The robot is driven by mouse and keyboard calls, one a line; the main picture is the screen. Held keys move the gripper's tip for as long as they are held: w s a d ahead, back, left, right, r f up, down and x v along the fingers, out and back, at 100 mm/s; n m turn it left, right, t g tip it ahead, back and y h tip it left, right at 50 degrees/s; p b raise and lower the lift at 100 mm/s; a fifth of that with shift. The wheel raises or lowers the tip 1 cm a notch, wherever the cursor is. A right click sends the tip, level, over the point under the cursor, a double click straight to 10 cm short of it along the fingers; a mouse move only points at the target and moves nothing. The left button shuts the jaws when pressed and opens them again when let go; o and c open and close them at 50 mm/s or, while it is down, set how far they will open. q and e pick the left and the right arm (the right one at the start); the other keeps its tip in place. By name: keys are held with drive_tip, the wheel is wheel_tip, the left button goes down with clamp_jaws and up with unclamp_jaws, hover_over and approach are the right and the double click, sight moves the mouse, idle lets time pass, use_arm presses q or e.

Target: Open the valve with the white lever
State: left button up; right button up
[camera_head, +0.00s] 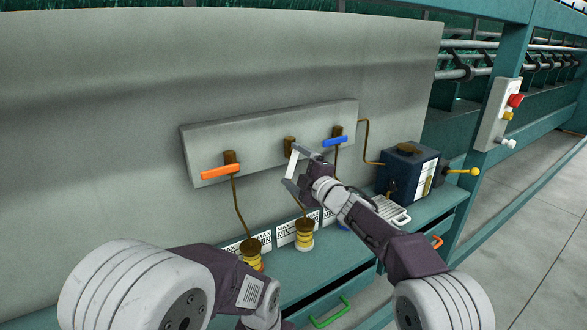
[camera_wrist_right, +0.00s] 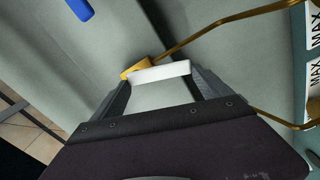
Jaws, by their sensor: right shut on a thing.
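The white lever (camera_head: 292,165) sits at the middle brass valve (camera_head: 290,146) on the grey panel, between the orange and blue levers. It points steeply downward in the head view, unlike the nearly level levers beside it. My right gripper (camera_head: 294,168) is shut on the white lever, with a finger at each end. In the right wrist view the white lever (camera_wrist_right: 160,72) spans between the two fingertips, next to the brass fitting (camera_wrist_right: 137,67). My left arm shows at the lower left, but its gripper is out of view.
An orange lever (camera_head: 219,172) is left of the white one and a blue lever (camera_head: 335,141) close on its right. A dark blue box (camera_head: 407,172) with a yellow-knobbed handle stands right.

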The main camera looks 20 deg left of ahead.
idle(0.3)
drive_tip(key=o, duration=1.9)
drive_tip(key=shift+s+d+f, duration=0.1)
drive_tip(key=shift+d, duration=0.05)
drive_tip(key=b+v, duration=0.4)
drive_tip(key=v, duration=0.4)
drive_tip(key=shift+s+d, duration=0.25)
